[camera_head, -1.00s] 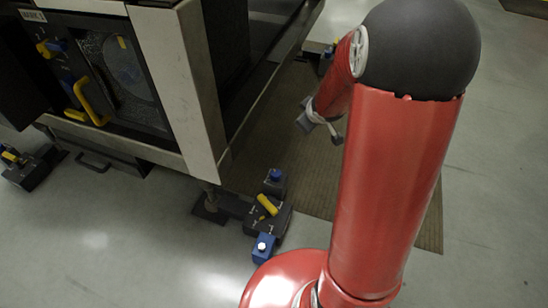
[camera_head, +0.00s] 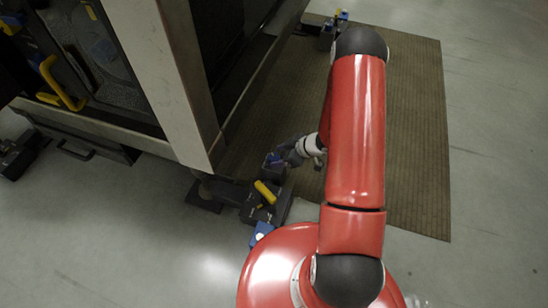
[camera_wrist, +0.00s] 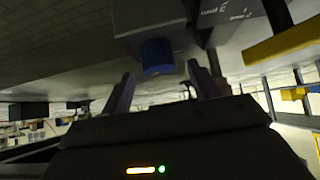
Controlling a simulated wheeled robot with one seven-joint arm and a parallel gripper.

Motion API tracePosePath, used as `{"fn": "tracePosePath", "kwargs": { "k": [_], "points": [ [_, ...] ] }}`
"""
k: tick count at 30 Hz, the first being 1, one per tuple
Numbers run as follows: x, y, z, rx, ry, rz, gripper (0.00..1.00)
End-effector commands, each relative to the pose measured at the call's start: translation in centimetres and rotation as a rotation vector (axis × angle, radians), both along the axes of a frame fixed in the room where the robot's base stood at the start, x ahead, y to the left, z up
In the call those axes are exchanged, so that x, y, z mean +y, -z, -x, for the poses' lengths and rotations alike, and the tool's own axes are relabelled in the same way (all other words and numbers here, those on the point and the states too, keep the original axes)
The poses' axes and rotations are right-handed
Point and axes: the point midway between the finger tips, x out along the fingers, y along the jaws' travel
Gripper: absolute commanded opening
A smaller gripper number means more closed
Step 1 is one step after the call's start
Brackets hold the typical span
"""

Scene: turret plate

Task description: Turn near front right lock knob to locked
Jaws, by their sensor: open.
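The near front right lock unit (camera_head: 278,210) is a dark box on the floor at the foot of the machine's corner. Its yellow bar-shaped knob (camera_head: 265,192) sits on top, slanting; the lettering around it is too small to read. In the wrist view a yellow bar (camera_wrist: 285,40) shows at the upper right, outside the jaws. My gripper (camera_head: 290,153) is open and empty, low beside the unit's far end. In the wrist view a blue cylinder (camera_wrist: 157,55) on a grey block lies just ahead of the open fingertips (camera_wrist: 160,70); I see no contact.
A second blue block (camera_head: 261,234) stands at the unit's near end, partly hidden by my red base. The machine's pale corner post (camera_head: 170,80) rises at the left. A brown mat (camera_head: 405,130) lies to the right. Another lock unit (camera_head: 330,32) stands at the far end.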

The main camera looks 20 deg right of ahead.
Motion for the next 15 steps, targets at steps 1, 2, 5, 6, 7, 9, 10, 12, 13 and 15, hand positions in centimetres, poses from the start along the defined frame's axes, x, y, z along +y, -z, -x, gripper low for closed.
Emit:
{"fn": "tracePosePath", "kwargs": {
  "k": [1, 2, 5, 6, 7, 9, 10, 12, 13, 15],
  "points": [
    [0.5, 0.8, -0.3, 0.001, -0.002, 0.000, 0.61],
    [0.8, 1.1, -0.5, 0.001, -0.002, 0.000, 0.61],
    [1.5, 1.9, -1.0, -0.001, -0.001, 0.000, 0.61],
    [1.6, 2.1, -1.1, -0.001, -0.001, 0.000, 0.61],
    [1.8, 2.2, -1.2, -0.001, -0.001, 0.000, 0.61],
    [1.9, 2.4, -1.3, 0.000, 0.001, 0.001, 0.61],
    [2.0, 2.5, -1.4, -0.001, 0.001, 0.002, 0.61],
    [2.0, 2.5, -1.4, -0.001, 0.001, 0.002, 0.61],
    [2.0, 2.5, -1.4, -0.001, 0.001, 0.002, 0.61],
    [2.0, 2.4, -1.4, -0.001, 0.001, 0.002, 0.61]
  ]
}}
